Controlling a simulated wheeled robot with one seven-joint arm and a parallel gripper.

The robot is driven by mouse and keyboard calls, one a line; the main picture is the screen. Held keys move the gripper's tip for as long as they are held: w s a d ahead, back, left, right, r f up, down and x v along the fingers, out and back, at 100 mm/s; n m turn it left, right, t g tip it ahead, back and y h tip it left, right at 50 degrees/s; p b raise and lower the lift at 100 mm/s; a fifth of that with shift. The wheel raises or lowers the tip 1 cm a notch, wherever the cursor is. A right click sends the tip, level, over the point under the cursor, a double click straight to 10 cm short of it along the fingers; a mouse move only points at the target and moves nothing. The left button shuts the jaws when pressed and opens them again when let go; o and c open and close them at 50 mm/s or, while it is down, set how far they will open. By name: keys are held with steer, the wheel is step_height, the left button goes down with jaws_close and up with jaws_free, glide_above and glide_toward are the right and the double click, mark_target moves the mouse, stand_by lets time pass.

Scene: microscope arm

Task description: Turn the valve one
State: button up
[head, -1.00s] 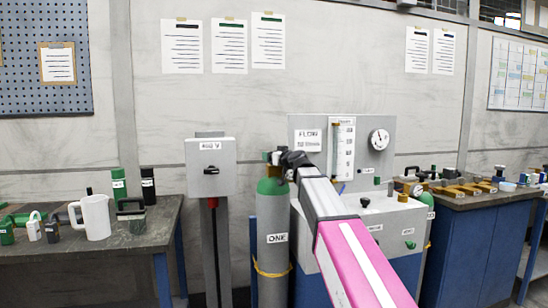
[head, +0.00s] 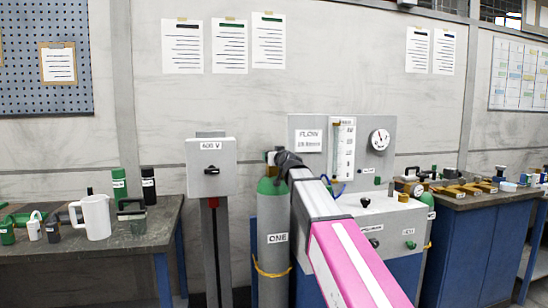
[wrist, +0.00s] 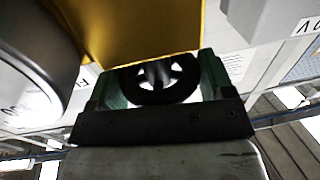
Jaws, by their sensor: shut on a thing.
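The green-topped grey gas cylinder labelled ONE (head: 272,212) stands upright left of the flow panel. Its valve sits on top, mostly hidden by my gripper (head: 280,160) in the head view. In the wrist view a black spoked handwheel (wrist: 160,97) lies between the two green fingers of my gripper (wrist: 157,78). The gripper is shut on this wheel, with a finger at each side. A brass-yellow body (wrist: 130,28) is just beyond the wheel. The wheel's turn angle is hard to read.
A grey 600 V box (head: 211,168) on a post stands left of the cylinder. The flow panel (head: 308,168) and its grey console (head: 385,225) are right behind my arm. Benches with loose items stand at left (head: 120,248) and right (head: 475,205).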

steer(key=o, duration=0.9)
steer(key=shift+s, duration=0.1)
steer(key=v, duration=1)
steer(key=shift+s+d+f, duration=0.1)
steer(key=shift+s+d, duration=0.1)
steer(key=shift+s, duration=0.1)
